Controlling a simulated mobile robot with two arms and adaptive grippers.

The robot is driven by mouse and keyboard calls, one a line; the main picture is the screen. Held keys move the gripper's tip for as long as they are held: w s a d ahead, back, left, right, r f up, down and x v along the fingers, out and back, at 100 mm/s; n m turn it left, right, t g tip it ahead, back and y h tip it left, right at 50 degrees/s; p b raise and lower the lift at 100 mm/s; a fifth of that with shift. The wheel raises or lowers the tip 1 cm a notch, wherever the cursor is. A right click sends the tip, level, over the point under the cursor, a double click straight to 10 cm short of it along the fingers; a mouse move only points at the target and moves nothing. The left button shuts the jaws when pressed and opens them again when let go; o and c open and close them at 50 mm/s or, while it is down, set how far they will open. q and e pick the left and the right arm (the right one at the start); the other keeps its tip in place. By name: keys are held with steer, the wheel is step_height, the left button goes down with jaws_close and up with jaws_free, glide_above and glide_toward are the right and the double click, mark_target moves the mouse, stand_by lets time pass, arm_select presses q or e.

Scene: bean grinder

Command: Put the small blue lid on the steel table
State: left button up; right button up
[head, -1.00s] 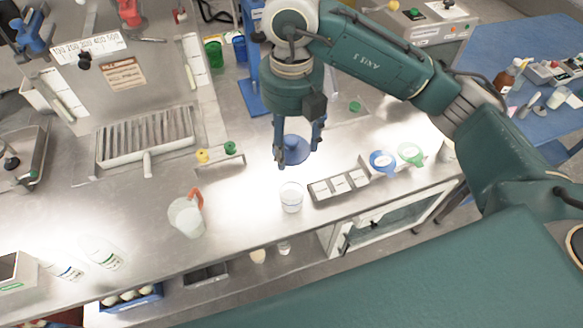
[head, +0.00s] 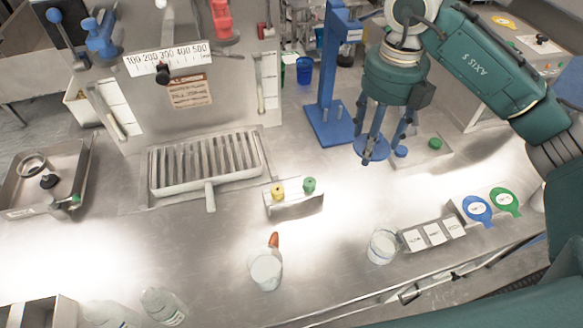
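My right gripper (head: 383,152) hangs from the arm at upper right. Its fingers point down, around a round blue lid (head: 373,151) with a broad rim. The lid has kept its place between the fingers as the gripper moved, so it appears held. A gap between lid and table is hard to judge. The steel table (head: 330,215) spreads below. A small blue cap (head: 401,152) shows beside the right finger, near a green cap (head: 435,143) on a flat plate. My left gripper is not in view.
A blue stand (head: 330,120) is left of the gripper. Blue and green rings (head: 478,209) lie at right. Bare steel lies between.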

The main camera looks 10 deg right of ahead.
steer(key=shift+w+d+f, duration=0.1)
steer(key=shift+d+f, duration=0.05)
steer(key=shift+d, duration=0.15)
steer(key=shift+s+d+f, duration=0.25)
steer(key=shift+d+f, duration=0.05)
steer(key=shift+f, duration=0.15)
steer(key=f, duration=0.3)
steer(key=shift+s+d+f, duration=0.1)
steer(key=shift+s+f, duration=0.15)
steer(key=shift+f, duration=0.05)
glide_above(358, 202)
step_height(358, 202, down, 11)
steer(key=shift+d+r+p, duration=0.1)
steer(key=shift+r+p, duration=0.1)
steer(key=shift+p, duration=0.25)
step_height(358, 202, down, 4)
steer(key=shift+p, duration=0.4)
steer(key=shift+f, duration=0.4)
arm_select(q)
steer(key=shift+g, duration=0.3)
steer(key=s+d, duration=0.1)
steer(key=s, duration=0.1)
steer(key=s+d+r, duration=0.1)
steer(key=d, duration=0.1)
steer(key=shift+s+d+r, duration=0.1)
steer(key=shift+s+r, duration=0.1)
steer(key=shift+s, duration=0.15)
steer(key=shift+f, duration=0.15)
arm_select(e)
steer(key=shift+f, duration=0.1)
